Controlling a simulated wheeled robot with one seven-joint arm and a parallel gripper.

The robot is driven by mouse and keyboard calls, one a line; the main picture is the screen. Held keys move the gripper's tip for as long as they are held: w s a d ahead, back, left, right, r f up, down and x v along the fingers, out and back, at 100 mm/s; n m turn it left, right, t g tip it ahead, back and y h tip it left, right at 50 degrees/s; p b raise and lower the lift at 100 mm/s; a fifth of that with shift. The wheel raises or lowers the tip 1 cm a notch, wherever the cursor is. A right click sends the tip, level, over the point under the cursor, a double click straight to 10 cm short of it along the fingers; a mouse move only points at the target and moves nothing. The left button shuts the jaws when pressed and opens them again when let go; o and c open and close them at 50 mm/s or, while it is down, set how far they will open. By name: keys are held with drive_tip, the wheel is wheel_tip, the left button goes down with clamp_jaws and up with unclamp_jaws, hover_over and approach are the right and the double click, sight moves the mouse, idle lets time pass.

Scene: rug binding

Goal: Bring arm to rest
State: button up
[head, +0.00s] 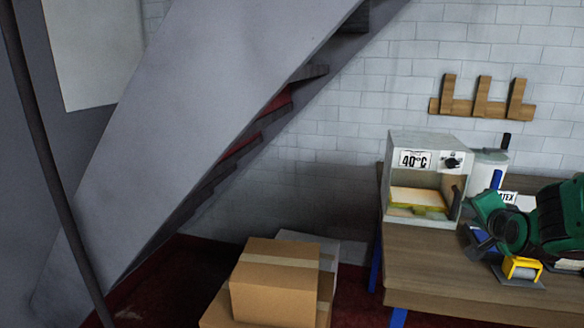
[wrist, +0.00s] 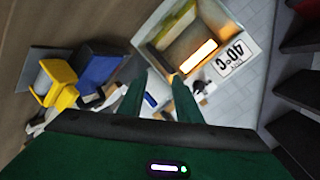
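My green arm reaches in from the right edge of the head view, over the workbench (head: 470,283). My gripper (wrist: 158,82) shows in the wrist view as two green fingers with a clear gap between them. It is open, and I see nothing held in it. In the head view its fingers are hard to make out, close to the right side of a grey box oven (head: 424,137) marked 40°C. The oven's front is open and a yellow-edged slab (head: 418,198) lies inside. The oven also shows at the top of the wrist view (wrist: 222,28), tilted.
A yellow roller device (head: 522,268) stands on the bench under my arm. A white container (head: 489,166) labelled LATEX, partly hidden, is behind. A wooden rack (head: 482,108) hangs on the wall. Cardboard boxes (head: 275,280) stand left of the bench, near a staircase (head: 215,110).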

drive_tip(key=s+a+f+n+g+y, duration=0.1)
drive_tip(key=s+g, duration=0.3)
drive_tip(key=s, duration=0.6)
drive_tip(key=s+a+f+n+g+y, duration=0.2)
drive_tip(key=s+a+f+n+g, duration=0.1)
drive_tip(key=s, duration=0.8)
drive_tip(key=s+a+f+n+g+y, duration=0.1)
drive_tip(key=s+f+n+g, duration=0.2)
drive_tip(key=s+g, duration=0.3)
drive_tip(key=s+f, duration=0.1)
drive_tip(key=s, duration=0.4)
drive_tip(key=shift+a+n, duration=0.4)
drive_tip(key=shift+w+f, duration=0.25)
drive_tip(key=shift+w, duration=0.4)
